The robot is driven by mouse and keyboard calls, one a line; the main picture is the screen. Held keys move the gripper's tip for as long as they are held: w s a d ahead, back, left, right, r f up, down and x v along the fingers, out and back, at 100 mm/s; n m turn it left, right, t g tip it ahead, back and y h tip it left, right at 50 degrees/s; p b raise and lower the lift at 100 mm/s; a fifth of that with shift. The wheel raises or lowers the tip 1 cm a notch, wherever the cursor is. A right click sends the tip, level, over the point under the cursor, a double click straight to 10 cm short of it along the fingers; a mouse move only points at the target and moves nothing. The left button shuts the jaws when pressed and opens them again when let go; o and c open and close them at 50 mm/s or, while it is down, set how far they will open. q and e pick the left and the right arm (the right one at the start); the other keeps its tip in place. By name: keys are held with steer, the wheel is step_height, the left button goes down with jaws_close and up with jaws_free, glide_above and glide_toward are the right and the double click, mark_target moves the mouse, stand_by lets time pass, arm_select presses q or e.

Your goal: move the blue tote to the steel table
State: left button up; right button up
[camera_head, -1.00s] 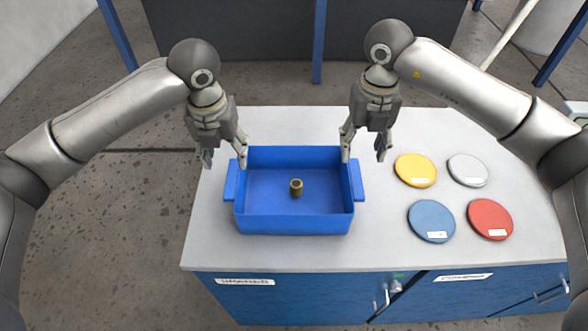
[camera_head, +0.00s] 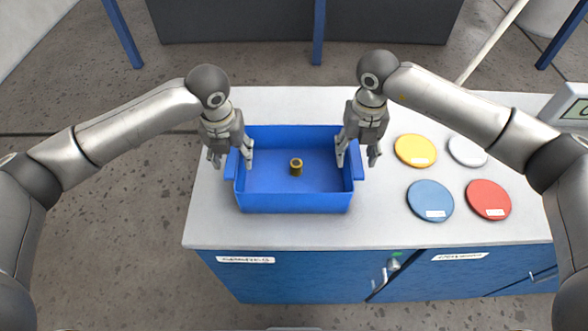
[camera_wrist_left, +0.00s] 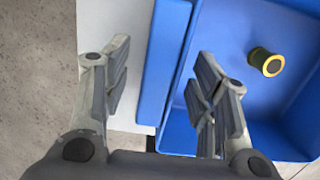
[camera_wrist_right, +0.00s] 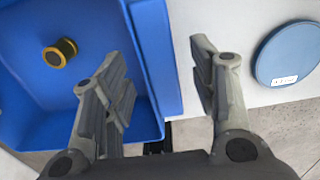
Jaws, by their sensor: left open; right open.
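My right gripper (camera_head: 356,158) is open at the right handle (camera_wrist_right: 153,58), one finger inside the tote and one outside. Neither gripper is closed on a handle. I cannot tell which table is the steel table.
Yellow (camera_head: 415,151), grey (camera_head: 467,150), blue (camera_head: 430,201) and red (camera_head: 489,200) discs lie right of the tote. A display box (camera_head: 572,107) stands at the right edge. A dark bench panel (camera_head: 300,22) is at the back. The cabinet top (camera_head: 300,232) is bare in front of the tote.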

arm_select(q)
steer(key=shift+w+f, duration=0.1)
steer(key=shift+f, duration=0.8)
arm_select(e)
steer(key=shift+f, duration=0.9)
arm_select(q)
jaws_close()
arm_select(e)
jaws_close()
arm_select(q)
steer(key=shift+r, duration=0.1)
arm_select(e)
steer(key=shift+r, duration=0.1)
